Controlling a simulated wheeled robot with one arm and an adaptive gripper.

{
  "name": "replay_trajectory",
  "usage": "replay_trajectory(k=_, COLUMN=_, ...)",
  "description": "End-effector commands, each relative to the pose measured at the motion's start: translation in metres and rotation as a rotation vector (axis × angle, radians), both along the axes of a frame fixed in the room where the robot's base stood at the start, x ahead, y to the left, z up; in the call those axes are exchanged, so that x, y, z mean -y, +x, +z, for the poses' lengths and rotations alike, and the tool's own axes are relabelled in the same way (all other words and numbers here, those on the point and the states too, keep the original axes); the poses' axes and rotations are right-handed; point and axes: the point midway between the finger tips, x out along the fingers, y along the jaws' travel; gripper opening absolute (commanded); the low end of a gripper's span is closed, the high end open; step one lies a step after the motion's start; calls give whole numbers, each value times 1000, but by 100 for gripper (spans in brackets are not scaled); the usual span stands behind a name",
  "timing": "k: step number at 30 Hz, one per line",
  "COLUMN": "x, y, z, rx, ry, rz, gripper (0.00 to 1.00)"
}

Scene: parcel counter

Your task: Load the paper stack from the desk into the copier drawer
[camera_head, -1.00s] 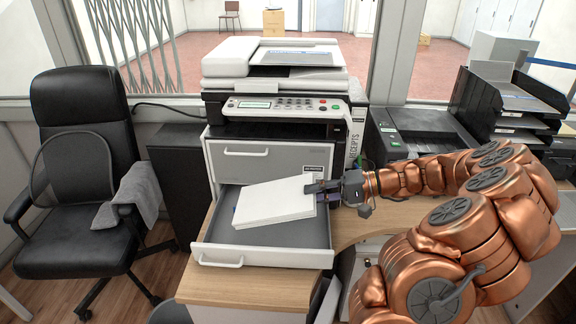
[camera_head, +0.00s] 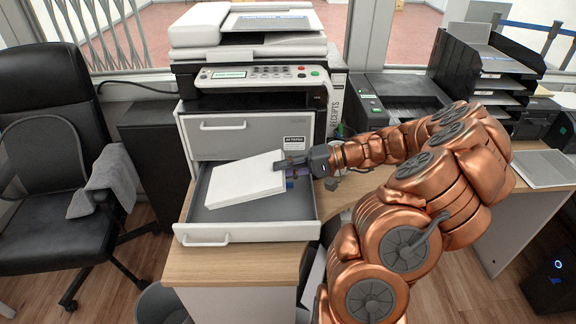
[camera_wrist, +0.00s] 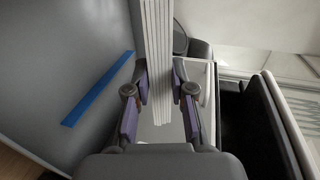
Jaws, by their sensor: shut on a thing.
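The white paper stack (camera_head: 245,178) is over the open copier drawer, turned at an angle to its walls. My gripper (camera_head: 290,165) is shut on the stack's right end. In the wrist view the stack (camera_wrist: 158,40) shows edge-on between the two purple-padded fingers (camera_wrist: 160,100). The grey copier drawer (camera_head: 245,232) is pulled out toward me, with a handle on its front. A blue strip (camera_wrist: 97,90) shows on a grey surface beside the stack in the wrist view. I cannot tell whether the stack touches the drawer floor.
The copier (camera_head: 255,55) stands on the wooden desk (camera_head: 210,270), with a shut upper drawer (camera_head: 225,137) above the open one. A black printer (camera_head: 400,100) and letter trays (camera_head: 490,75) are to the right. A black chair (camera_head: 50,170) is at left.

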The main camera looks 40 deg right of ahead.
Motion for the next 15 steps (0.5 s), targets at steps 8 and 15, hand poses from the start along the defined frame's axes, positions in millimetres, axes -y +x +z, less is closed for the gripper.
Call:
replay_trajectory(k=8, x=-7, y=4, z=-16, rx=0, ry=1, rz=0, gripper=0)
replay_trajectory(k=15, x=-13, y=8, z=-29, rx=0, ry=2, rz=1, gripper=0)
